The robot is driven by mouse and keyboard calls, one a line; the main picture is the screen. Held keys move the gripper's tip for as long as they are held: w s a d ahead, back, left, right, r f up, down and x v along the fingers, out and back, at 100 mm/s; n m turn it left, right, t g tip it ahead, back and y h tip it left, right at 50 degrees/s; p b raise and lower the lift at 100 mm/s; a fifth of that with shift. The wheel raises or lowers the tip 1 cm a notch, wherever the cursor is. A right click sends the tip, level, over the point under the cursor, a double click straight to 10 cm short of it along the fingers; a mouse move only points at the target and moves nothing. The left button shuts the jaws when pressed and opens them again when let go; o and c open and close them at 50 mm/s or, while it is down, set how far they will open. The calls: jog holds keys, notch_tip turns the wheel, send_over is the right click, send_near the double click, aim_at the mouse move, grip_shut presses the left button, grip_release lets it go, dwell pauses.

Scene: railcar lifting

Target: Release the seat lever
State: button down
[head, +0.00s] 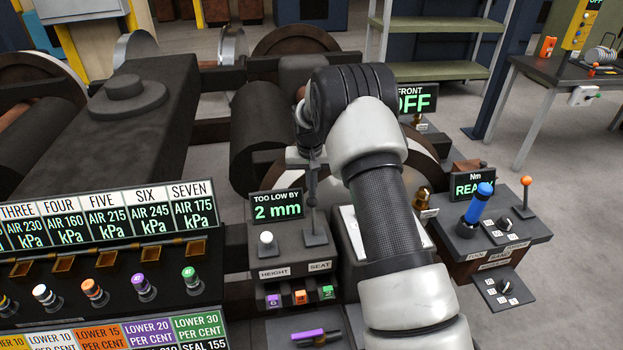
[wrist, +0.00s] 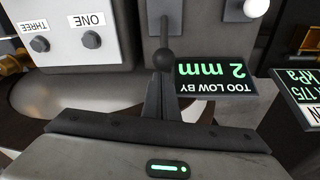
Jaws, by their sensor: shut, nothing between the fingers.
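The seat lever (head: 315,225) stands on the dark console above the SEAT label (head: 320,266), its shaft roughly upright. In the wrist view, which looks upside down, its dark ball knob (wrist: 163,60) lies right at the tips of my gripper (wrist: 163,78). My gripper (head: 313,180) is shut, with no part of the lever between its fingers. It is over the knob; I cannot tell whether it touches it. My arm covers part of the console to the right.
The white-knobbed height lever (head: 266,238) stands left of the seat lever. Behind them a display (head: 277,206) reads "TOO LOW BY 2 mm". A white panel with ONE and THREE buttons (wrist: 67,35) is close by. A blue-handled tool (head: 480,203) stands at right.

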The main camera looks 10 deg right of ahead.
jog(key=shift+w+f, duration=0.1)
jog(key=shift+f, duration=0.45)
